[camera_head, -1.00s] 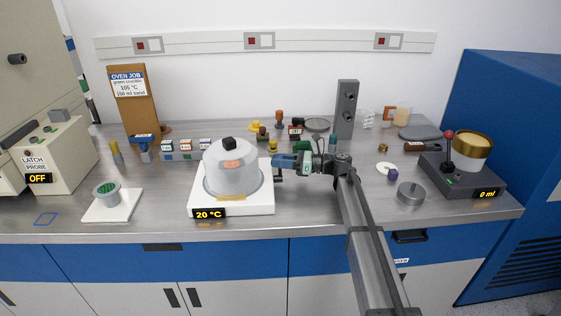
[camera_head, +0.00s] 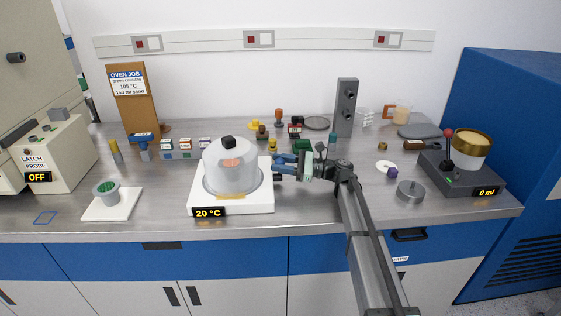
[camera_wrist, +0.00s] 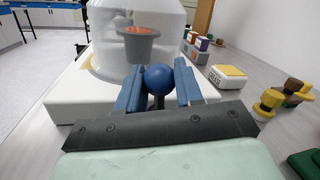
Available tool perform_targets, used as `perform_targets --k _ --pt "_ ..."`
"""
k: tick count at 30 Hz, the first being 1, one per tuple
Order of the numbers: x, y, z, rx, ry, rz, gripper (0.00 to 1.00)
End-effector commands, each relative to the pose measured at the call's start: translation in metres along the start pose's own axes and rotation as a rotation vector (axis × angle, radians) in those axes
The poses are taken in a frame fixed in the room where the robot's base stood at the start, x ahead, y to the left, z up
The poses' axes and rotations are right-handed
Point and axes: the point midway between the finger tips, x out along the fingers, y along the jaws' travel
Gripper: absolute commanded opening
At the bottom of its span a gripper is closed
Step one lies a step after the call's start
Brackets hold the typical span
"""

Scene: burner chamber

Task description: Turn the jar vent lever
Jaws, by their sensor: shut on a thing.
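The bell jar (camera_head: 233,178), a clear dome with a black knob on top, stands on a white base (camera_head: 203,201) reading 20 °C. Inside it is a grey crucible (camera_wrist: 138,48) with orange contents. My gripper (camera_wrist: 159,82) is at the right side of the jar base, its two blue fingers shut around a blue ball knob (camera_wrist: 159,78) on a short dark stem, which I take to be the vent lever. In the head view my gripper (camera_head: 279,165) hides most of the lever. The stem's lower part is hidden in the wrist view.
Several small stamps and blocks stand behind my gripper, including a yellow-topped block (camera_wrist: 227,76). A grey post (camera_head: 346,108) stands at the back. A green-filled cup (camera_head: 107,192) sits on a white plate at left. The bench front before the jar is clear.

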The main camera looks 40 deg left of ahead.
Motion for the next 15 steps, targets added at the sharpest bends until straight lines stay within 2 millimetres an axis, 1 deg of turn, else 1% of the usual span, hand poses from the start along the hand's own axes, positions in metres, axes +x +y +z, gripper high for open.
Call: perform_targets --k 1,6,15 --pt "0.000 0.004 0.001 -0.040 -0.009 0.003 0.00" --pt "-0.002 0.013 0.001 -0.178 -0.036 0.008 0.00" --pt "-0.004 0.023 0.001 -0.352 -0.070 0.015 0.00"
